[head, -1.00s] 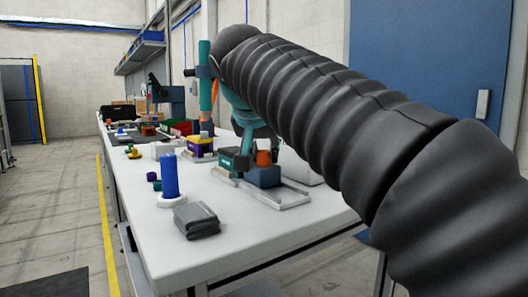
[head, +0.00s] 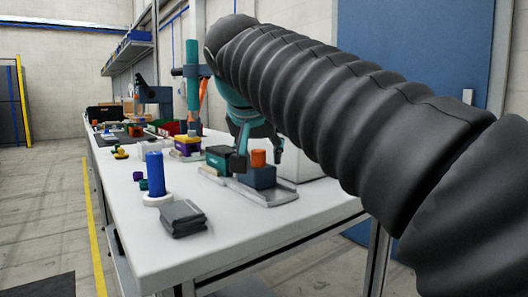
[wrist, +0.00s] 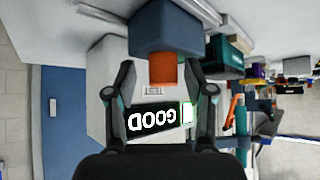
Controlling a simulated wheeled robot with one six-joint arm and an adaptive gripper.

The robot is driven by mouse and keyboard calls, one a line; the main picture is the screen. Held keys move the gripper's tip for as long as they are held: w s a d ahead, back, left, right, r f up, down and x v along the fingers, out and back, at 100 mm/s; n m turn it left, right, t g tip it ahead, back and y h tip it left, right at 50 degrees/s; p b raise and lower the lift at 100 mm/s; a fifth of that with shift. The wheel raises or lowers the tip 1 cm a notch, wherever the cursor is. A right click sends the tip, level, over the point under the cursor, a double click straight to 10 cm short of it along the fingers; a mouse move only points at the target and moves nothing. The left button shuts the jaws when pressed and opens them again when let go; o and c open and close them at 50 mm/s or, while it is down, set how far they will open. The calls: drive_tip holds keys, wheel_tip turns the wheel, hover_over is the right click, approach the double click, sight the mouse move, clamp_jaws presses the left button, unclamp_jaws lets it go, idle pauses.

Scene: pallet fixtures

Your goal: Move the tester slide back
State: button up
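The tester slide is a dark blue-grey block (head: 258,177) with an orange knob (head: 258,158) on top, set on a pale rail base (head: 275,197). In the wrist view the block (wrist: 165,32) and knob (wrist: 163,70) lie ahead, between my fingers. My gripper (head: 260,151) is open around the knob; in the wrist view my gripper (wrist: 162,72) shows a gap on each side of it. In the head view my arm hides most of the tester.
A teal block (head: 217,155) stands just left of the slide. A blue cylinder on a white ring (head: 155,175) and a grey folded item (head: 183,218) lie near the table's front. Bins and tools stand farther back. The table (head: 225,228) is bare at the front right.

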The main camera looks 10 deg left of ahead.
drive_tip(key=v, duration=1.2)
idle(0.6)
drive_tip(key=shift+n+g+h, duration=0.3)
drive_tip(key=shift+n+g, duration=0.1)
drive_tip(key=shift+g, duration=0.1)
drive_tip(key=d+f, duration=0.2)
drive_tip(key=d, duration=0.1)
drive_tip(key=w+d+f, duration=0.1)
drive_tip(key=d+f, duration=0.1)
drive_tip(key=d, duration=0.1)
drive_tip(key=w+d+f+p, duration=0.1)
drive_tip(key=d+f, duration=0.1)
drive_tip(key=d, duration=0.1)
drive_tip(key=shift+w+d+f, duration=0.1)
drive_tip(key=shift+d+f, duration=0.15)
drive_tip(key=shift+f, duration=0.05)
drive_tip(key=s+d+f+p, duration=0.1)
drive_tip(key=s+d+f, duration=0.3)
drive_tip(key=f, duration=0.6)
drive_tip(key=s+d+f+m+g, duration=0.1)
drive_tip(key=s+d+f, duration=0.4)
drive_tip(key=d+f, duration=0.3)
drive_tip(key=s+d+f+g+p, duration=0.1)
drive_tip(key=s+d+f, duration=0.3)
drive_tip(key=f, duration=1)
drive_tip(key=d, duration=0.3)
drive_tip(key=shift+s+m+p, duration=0.3)
drive_tip(key=shift+p, duration=0.05)
